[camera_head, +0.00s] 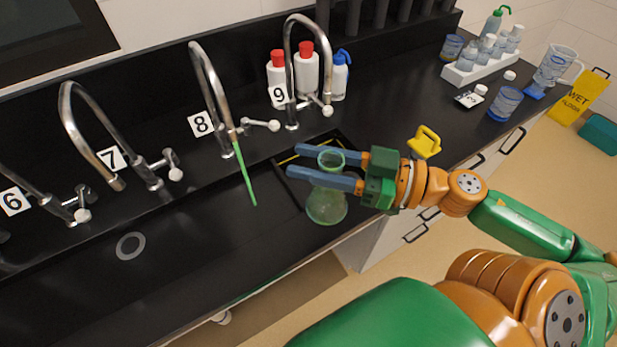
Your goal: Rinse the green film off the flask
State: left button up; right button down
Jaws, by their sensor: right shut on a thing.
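The flask (327,205) is a conical glass vessel with a green tint over its body and neck. My right gripper (328,168) comes in from the right and is shut on the flask's neck, with one blue finger on each side. The flask is upright, in front of tap 9 (291,70); I cannot tell whether its base touches the counter. Tap 8 (208,85) stands to the left, with a thin green tube or stream (244,175) hanging from its spout. Tap 7 (92,115) and tap 6 (38,198) are further left. My left gripper is out of view.
A round drain (130,246) lies in the dark counter (190,270). Red-capped bottles (307,72) and a blue-topped bottle (340,77) stand behind tap 9. A yellow object (427,142) is just beyond my right wrist. A white bottle rack (484,66) and beakers (505,103) are at the right.

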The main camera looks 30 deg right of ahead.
jog(key=shift+w+d+r+m+t+h, duration=0.1)
jog(key=shift+w+r+m+t+h, duration=0.2)
jog(key=shift+r+m+t+h, duration=0.25)
jog(key=shift+w+d+r+h, duration=0.1)
jog(key=shift+w+d+h, duration=0.05)
jog(key=shift+w+h, duration=0.15)
jog(key=w+d+f+m+t+h+b, duration=0.2)
jog(key=w+d+f+m+t+h, duration=0.1)
jog(key=h, duration=0.1)
jog(key=s+a+f, duration=0.1)
jog(key=a+f, duration=0.4)
jog(key=f, duration=0.1)
jog(key=f+b+x, duration=0.2)
jog(key=b+x, duration=0.1)
jog(key=x, duration=1)
jog(key=shift+w+a+f+g+y, duration=0.15)
jog(key=shift+a+f+g+y, duration=0.05)
jog(key=shift+f+g+y, duration=0.15)
